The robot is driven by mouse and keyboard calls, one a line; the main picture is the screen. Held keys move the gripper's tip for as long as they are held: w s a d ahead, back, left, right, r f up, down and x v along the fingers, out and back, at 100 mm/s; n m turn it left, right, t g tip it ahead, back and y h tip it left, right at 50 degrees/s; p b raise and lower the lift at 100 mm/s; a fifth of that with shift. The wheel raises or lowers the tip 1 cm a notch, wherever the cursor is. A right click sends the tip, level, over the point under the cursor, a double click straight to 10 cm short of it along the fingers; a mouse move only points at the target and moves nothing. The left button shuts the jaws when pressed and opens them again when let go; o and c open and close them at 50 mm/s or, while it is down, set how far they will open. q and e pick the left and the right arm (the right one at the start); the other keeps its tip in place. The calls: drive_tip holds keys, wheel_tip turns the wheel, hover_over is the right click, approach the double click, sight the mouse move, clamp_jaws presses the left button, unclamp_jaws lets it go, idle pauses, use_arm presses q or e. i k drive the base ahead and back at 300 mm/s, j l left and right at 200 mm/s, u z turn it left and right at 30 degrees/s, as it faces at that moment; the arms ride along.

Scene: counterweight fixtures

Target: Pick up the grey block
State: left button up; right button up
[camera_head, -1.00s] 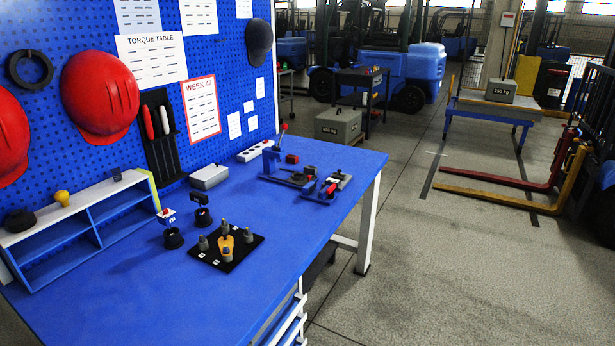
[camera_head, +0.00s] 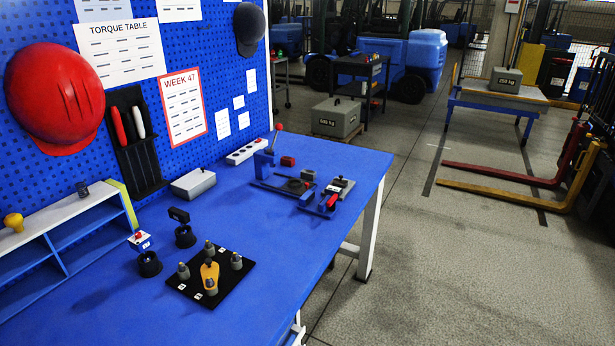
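Two grey blocks with top handles and weight labels are in view. The other grey block (camera_head: 505,80), marked 250 kg, sits on a blue-framed table (camera_head: 500,98) at the back right. A smaller light grey box (camera_head: 193,185) lies on the workbench near the pegboard. I cannot tell which of these is the task's grey block. Neither of my grippers is in view.
The workbench (camera_head: 260,230) fills the left, with a black board (camera_head: 235,285) of small grey pieces and a blue fixture (camera_head: 263,164). A dark cart (camera_head: 360,85) stands behind the floor block. Red and yellow forks (camera_head: 500,198) lie low at right. The middle floor is open.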

sight(308, 174)
drive_tip(key=i+l, duration=0.1)
drive_tip(key=l, duration=0.25)
drive_tip(key=i+l+z, duration=0.25)
drive_tip(key=i+l, duration=0.15)
drive_tip(key=i+l+z, duration=0.2)
drive_tip(key=i+l, duration=0.25)
drive_tip(key=i+l+z, duration=0.25)
drive_tip(key=i, duration=0.25)
drive_tip(key=i+l+z, duration=0.25)
drive_tip(key=i, duration=1.4)
drive_tip(key=i+l, duration=0.15)
drive_tip(key=i, duration=1)
drive_tip(key=i+j+u, duration=0.15)
drive_tip(key=i+u, duration=0.6)
drive_tip(key=i+l+u, duration=0.2)
drive_tip(key=i+u, duration=0.2)
drive_tip(key=i+l+u, duration=0.25)
drive_tip(key=i+u, duration=0.15)
drive_tip(key=i, duration=0.15)
drive_tip(key=i+j+u, duration=0.15)
drive_tip(key=u, duration=0.3)
drive_tip(key=i+u, duration=0.6)
drive_tip(key=u, duration=0.25)
drive_tip(key=i+l+u, duration=0.1)
drive_tip(key=i+u, duration=0.15)
drive_tip(key=u, duration=0.15)
drive_tip(key=i+l+u, duration=0.15)
drive_tip(key=u, duration=0.3)
drive_tip(key=i+l+u, duration=0.25)
drive_tip(key=u, duration=0.15)
